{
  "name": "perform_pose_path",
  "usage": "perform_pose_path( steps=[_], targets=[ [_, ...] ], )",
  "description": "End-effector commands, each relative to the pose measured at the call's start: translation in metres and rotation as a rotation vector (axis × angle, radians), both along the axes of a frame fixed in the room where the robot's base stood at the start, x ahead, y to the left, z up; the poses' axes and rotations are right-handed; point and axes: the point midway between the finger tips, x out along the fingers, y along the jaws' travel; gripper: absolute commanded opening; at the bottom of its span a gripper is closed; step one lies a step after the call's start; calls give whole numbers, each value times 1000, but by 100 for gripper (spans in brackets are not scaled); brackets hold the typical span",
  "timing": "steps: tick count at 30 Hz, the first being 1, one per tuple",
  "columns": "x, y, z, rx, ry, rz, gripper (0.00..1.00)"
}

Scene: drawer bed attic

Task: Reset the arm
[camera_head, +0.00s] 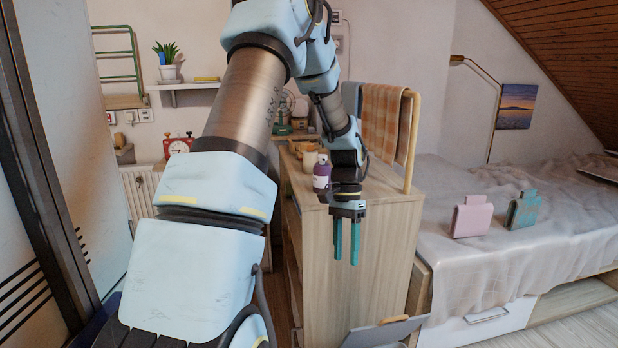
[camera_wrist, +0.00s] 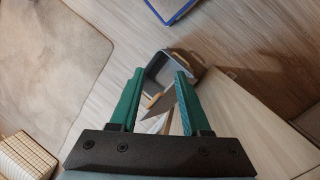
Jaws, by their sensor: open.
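My arm reaches forward across the middle of the head view and bends down at the wrist. My gripper (camera_head: 346,262) points downward in front of the side panel of the wooden dresser (camera_head: 378,240). Its two teal fingers are apart with nothing between them. In the wrist view, my gripper (camera_wrist: 155,80) shows both green fingers spread. Beyond them, lower down, is a grey bin (camera_wrist: 182,70) with wooden handles; the bin (camera_head: 385,332) also shows at the bottom of the head view.
A purple bottle (camera_head: 321,174) stands on the dresser top close to my wrist. A checked towel (camera_head: 383,122) hangs on a wooden rail above it. The bed (camera_head: 480,265) at right holds a pink item (camera_head: 472,216) and a green item (camera_head: 524,210). Wooden floor (camera_wrist: 110,25) lies below.

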Motion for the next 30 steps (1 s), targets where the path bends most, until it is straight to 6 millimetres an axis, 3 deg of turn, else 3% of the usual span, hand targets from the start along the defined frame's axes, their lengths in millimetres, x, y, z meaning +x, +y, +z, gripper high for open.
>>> perform_pose_path(
  steps=[1,6,13,18,30],
  targets=[
    [-7,19,23,17,-47,64,47],
    [-35,75,68,52,-200,306,47],
    [-83,133,107,54,-364,603,47],
    [-104,150,116,45,-419,715,47],
    [-107,153,116,43,-429,737,47]
  ],
)
